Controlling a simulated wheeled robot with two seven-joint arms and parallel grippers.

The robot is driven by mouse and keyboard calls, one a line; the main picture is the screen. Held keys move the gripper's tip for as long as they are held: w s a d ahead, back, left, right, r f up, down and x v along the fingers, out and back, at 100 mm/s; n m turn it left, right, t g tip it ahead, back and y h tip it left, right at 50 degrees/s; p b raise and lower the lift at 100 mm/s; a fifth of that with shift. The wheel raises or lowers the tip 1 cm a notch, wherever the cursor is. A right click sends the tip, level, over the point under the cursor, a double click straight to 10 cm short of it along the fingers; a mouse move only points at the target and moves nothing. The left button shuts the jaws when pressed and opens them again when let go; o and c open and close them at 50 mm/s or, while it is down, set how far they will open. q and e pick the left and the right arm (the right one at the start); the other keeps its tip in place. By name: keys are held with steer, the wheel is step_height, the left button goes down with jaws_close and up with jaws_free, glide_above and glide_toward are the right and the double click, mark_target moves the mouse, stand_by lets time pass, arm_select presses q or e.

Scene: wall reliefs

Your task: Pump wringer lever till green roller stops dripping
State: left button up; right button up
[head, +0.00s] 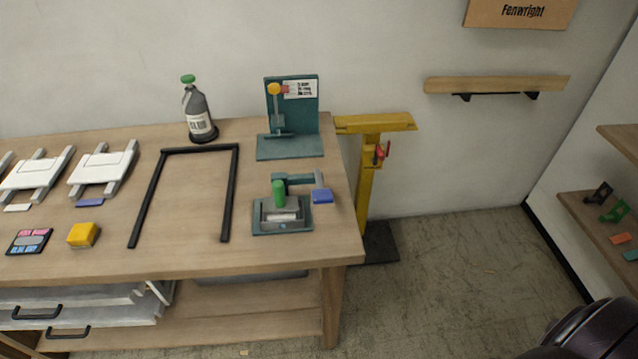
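A teal device with a low tray (266,227) sits near the right front of the wooden workbench. A short green cylinder (279,193), which looks like the green roller, stands over a pale bar in it. A teal arm (295,179) reaches right from behind the cylinder, near a blue block (322,195) that may be a lever grip. I cannot tell which part is the wringer lever. No drips can be made out at this size. Neither of my grippers is in view.
Behind it stands a teal plate stand (305,148) with an orange knob (274,89). A grey bottle (197,115), a black frame (153,197) and a yellow block (83,235) share the workbench (190,258). A yellow stand (366,180) rises beyond its right end. Floor (455,280) right of it is clear.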

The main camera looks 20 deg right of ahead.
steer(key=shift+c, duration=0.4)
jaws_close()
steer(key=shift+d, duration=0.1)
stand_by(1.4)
